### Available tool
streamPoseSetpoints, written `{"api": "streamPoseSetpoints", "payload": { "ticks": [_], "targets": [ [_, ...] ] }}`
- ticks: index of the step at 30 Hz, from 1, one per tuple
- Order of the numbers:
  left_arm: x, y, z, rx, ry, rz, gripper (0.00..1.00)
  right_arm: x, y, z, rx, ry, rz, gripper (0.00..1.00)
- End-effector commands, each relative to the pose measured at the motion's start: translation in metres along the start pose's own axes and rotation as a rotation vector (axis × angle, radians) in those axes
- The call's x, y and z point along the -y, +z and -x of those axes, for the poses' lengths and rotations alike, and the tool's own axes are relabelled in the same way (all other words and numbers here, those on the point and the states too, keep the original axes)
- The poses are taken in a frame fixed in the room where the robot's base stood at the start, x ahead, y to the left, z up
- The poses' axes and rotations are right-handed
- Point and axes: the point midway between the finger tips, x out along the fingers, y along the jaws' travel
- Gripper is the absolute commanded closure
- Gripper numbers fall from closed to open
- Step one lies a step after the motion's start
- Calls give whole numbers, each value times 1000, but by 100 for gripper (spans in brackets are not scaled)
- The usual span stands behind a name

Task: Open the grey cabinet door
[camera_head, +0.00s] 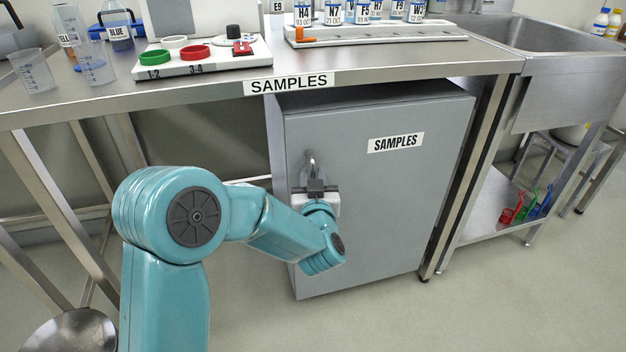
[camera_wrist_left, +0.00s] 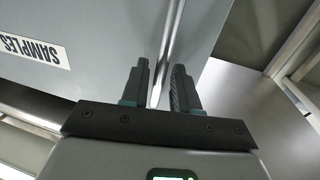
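The grey cabinet (camera_head: 365,215) stands under the steel table, and its door, with a SAMPLES label (camera_head: 396,143), looks closed. The metal bar handle (camera_head: 311,162) is near the door's upper left edge. My left gripper (camera_head: 316,186) is at the handle. In the left wrist view the handle (camera_wrist_left: 170,45) runs between the two dark fingers of the left gripper (camera_wrist_left: 161,75). A narrow gap shows between the bar and the right-hand finger, so the gripper looks open around it. The handle's lower part is hidden by the gripper. My right gripper is not in view.
The steel table (camera_head: 420,62) overhangs the cabinet and holds a sample tray (camera_head: 205,64), beakers and a vial rack (camera_head: 375,36). Table legs stand on both sides. Floor in front of the cabinet is clear.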

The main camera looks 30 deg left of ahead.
Motion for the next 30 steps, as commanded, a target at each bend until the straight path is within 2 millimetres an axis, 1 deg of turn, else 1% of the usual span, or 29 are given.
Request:
{"api": "streamPoseSetpoints", "payload": {
  "ticks": [3,10,11,12,13,23,30],
  "targets": [
    [0,0,-5,-1,0,0,71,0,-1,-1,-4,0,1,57],
    [0,0,-6,0,1,0,71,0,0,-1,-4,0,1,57],
    [0,0,-6,0,0,0,77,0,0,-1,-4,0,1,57],
    [0,0,-6,0,0,0,90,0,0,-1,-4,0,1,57],
    [0,0,-6,0,0,0,100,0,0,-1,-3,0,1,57],
    [-2,0,-4,1,-4,1,100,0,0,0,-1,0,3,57],
    [-10,0,10,2,-34,0,100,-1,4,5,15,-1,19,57]
  ]
}}
